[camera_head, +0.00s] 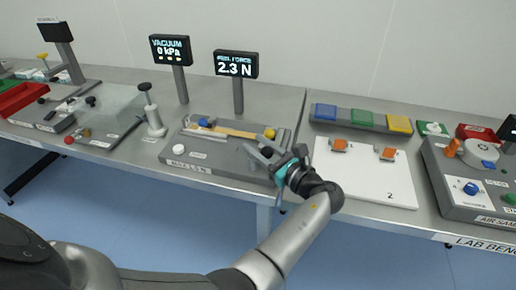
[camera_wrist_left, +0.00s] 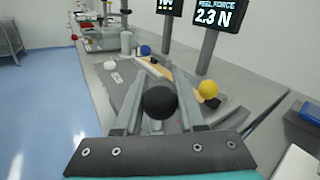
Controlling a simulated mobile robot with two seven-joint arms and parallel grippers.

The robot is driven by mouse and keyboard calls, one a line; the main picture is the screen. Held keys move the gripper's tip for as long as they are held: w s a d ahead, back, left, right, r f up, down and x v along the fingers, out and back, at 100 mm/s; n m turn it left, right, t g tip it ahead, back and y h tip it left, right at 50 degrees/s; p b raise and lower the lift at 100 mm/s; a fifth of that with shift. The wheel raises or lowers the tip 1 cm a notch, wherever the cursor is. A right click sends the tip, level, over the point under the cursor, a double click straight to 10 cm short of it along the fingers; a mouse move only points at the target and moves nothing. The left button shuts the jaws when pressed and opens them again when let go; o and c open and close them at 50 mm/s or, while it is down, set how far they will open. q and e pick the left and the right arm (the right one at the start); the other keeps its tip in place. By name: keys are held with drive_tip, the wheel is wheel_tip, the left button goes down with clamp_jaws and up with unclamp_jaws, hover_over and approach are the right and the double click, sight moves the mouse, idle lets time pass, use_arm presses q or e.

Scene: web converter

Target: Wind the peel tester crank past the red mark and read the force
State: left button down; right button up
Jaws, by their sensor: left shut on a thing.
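The peel tester (camera_head: 222,165) is a grey plate unit on the bench, with a yellow strip (camera_head: 228,131), a blue knob (camera_head: 203,122), a yellow knob (camera_head: 270,133) and a white button (camera_head: 178,149). My left gripper (camera_head: 262,154) is at its right front corner. In the left wrist view the black crank knob (camera_wrist_left: 158,102) sits between the fingers, which are shut on it. The peel force display (camera_head: 236,66) behind reads 2.3 N; it also shows in the left wrist view (camera_wrist_left: 218,15). I cannot make out a red mark. My right gripper is not in view.
A vacuum display (camera_head: 170,48) reading 0 kPa and a white post with a black knob (camera_head: 152,115) stand left of the tester. Right are a white board (camera_head: 365,180) with orange pieces, coloured blocks (camera_head: 362,118) and the air sampler (camera_head: 470,190).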

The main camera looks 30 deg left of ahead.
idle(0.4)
use_arm(q)
drive_tip(key=c, duration=0.5)
unclamp_jaws()
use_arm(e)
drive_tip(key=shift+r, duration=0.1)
